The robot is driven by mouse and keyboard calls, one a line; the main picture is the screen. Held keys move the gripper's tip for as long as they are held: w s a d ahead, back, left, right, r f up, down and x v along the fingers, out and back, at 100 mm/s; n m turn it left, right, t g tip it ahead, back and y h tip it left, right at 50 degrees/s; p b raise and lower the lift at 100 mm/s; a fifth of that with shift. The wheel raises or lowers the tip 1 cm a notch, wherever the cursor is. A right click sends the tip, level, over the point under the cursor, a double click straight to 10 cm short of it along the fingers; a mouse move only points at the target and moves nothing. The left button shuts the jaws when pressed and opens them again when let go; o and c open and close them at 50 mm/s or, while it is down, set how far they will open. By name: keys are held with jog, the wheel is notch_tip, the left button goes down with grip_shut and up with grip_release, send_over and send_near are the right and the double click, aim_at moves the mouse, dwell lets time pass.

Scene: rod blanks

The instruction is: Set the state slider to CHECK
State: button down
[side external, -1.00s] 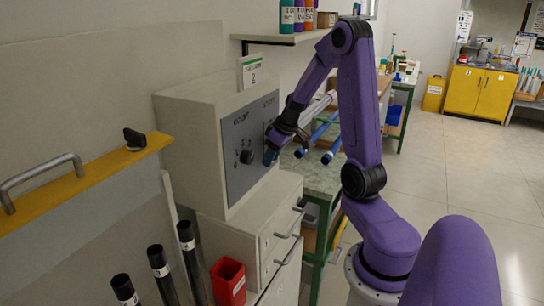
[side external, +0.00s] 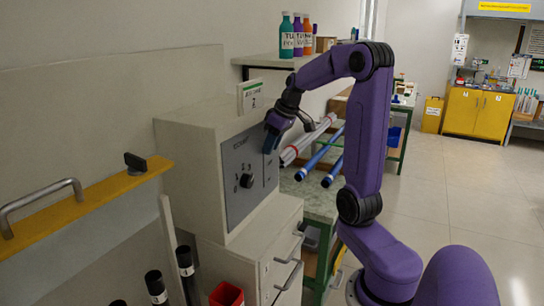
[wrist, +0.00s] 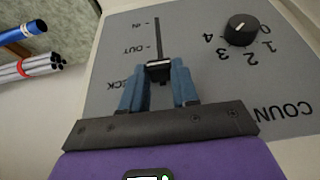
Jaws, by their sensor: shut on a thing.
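The grey control panel (side external: 260,192) is on the front of a pale cabinet. The wrist view shows the panel (wrist: 205,75) upside down, with a straight slot (wrist: 157,35) marked IN, OUT and CHECK. The black slider knob (wrist: 158,68) sits between my fingertips, past the OUT mark toward the CHECK end. A finger hides the CHECK mark's line, so I cannot tell whether the knob is level with it. My gripper (wrist: 158,76) is shut on the knob. In the side view my gripper (side external: 271,139) is at the panel's upper right and hides the knob.
A round black dial (wrist: 241,29) numbered 0 to 4 under COUNT is beside the slot; it also shows in the side view (side external: 247,181). A card (side external: 250,96) stands on the cabinet. Tubes (side external: 318,160) lie on a bench to the right. A red bin (side external: 227,295) stands below.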

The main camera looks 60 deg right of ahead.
jog(key=shift+w+r, duration=0.1)
jog(key=shift+r, duration=0.2)
jog(key=c, duration=1.1)
grip_release()
jog(key=shift+c, duration=0.2)
jog(key=o, duration=0.3)
jog(key=v, duration=1.7)
jog(key=shift+s, duration=0.25)
